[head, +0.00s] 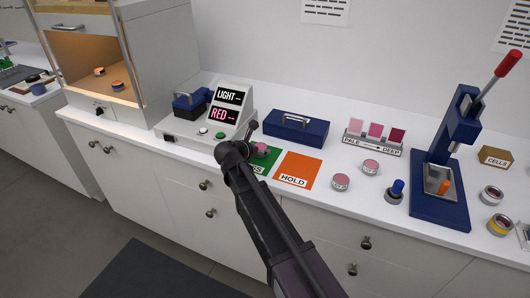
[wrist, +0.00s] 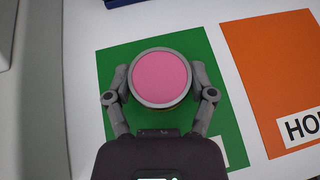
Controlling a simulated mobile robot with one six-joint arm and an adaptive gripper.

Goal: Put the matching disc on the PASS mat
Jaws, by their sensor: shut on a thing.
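My gripper (wrist: 160,95) is shut on a round pink disc (wrist: 161,77) with a grey rim. The disc is over the green PASS mat (wrist: 218,140), inside its outline in the wrist view. I cannot tell whether the disc touches the mat. In the head view the pink disc (head: 262,149) shows at the end of my arm, which hides much of the green mat (head: 268,166) and part of its label. A reader (head: 228,114) behind the mat shows "LIGHT --" and "RED --". A stand with pink sample tiles, marked PALE to DEEP (head: 372,148), is further right.
The orange HOLD mat (head: 298,164) lies bare just right of the green mat. A blue case (head: 295,130) is behind the mats. A blue lever press (head: 448,165) stands at the right.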

